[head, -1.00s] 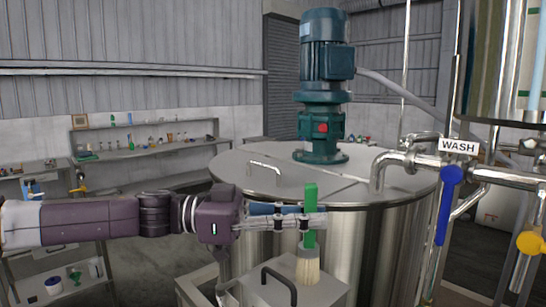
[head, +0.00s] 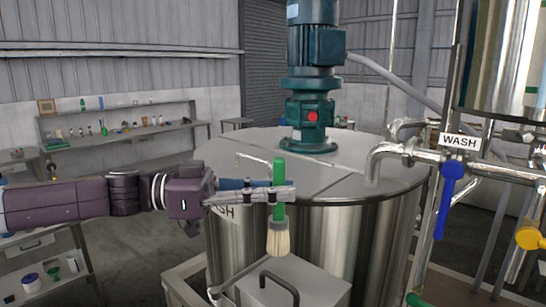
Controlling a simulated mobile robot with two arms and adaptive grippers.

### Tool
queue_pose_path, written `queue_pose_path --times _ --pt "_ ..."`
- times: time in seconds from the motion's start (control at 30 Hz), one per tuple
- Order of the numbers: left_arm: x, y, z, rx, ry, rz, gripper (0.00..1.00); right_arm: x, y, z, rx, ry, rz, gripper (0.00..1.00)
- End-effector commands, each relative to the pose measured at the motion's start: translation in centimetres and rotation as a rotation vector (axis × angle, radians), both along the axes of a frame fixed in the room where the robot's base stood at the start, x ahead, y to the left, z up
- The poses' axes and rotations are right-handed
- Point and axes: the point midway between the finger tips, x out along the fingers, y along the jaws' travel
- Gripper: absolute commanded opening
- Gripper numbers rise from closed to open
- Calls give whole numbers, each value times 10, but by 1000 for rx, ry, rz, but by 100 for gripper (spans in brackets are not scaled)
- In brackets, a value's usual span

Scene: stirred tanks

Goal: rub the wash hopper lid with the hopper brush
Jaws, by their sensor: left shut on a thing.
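My left gripper (head: 277,195) is shut on the hopper brush, which has a green handle (head: 279,173) and pale bristles (head: 278,240). The brush hangs upright with its bristles down. The wash hopper lid (head: 314,283) is a flat grey metal top with a black bar handle, at the bottom middle of the head view. The bristles show just above the lid's back edge, behind the handle. They look clear of the lid, though the depth is hard to judge. My right gripper is not in view.
A steel tank (head: 365,235) with a green motor (head: 315,60) stands right behind the brush. A pipe with a WASH sign (head: 460,141) and a blue valve lever (head: 447,205) is at the right. Shelves with small items (head: 120,140) stand at the back left.

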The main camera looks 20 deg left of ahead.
Motion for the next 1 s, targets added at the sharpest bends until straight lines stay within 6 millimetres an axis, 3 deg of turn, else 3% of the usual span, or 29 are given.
queue_pose_path --times 0.5,1.0 --pt "-2 -4 47 1 -3 7 0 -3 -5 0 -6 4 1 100" --pt "-3 -5 52 -1 -2 7 0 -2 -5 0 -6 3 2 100"
